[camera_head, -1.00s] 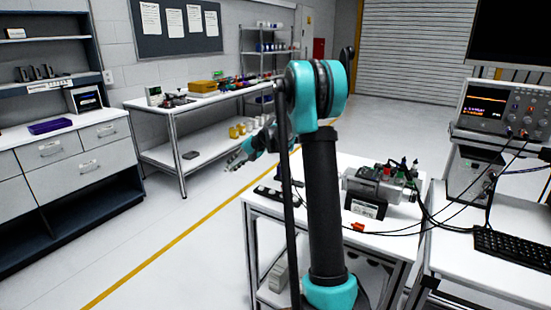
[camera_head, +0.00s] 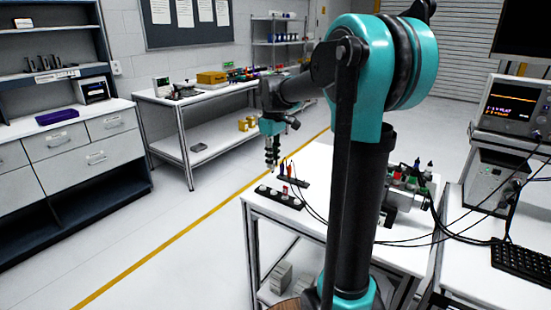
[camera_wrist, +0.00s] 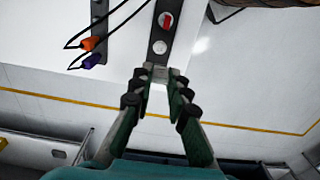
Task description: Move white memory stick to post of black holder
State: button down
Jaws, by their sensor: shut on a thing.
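In the wrist view the holder (camera_wrist: 150,56) runs up from the fingertips and shows a white round spot and a red-and-white piece. I cannot tell whether the stick touches the holder.
A second dark strip (camera_head: 297,181) with orange and purple plugs (camera_wrist: 92,60) and thin cables lies beside the holder. A grey device with coloured bottles (camera_head: 408,180) stands farther right. Cables cross the table to an oscilloscope (camera_head: 513,110). Floor is open to the left.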

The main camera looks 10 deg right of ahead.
jog(key=shift+s+d+f, duration=0.1)
jog(key=shift+f, duration=3.85)
jog(key=shift+f, duration=0.25)
jog(key=c, duration=1.4)
grip_release()
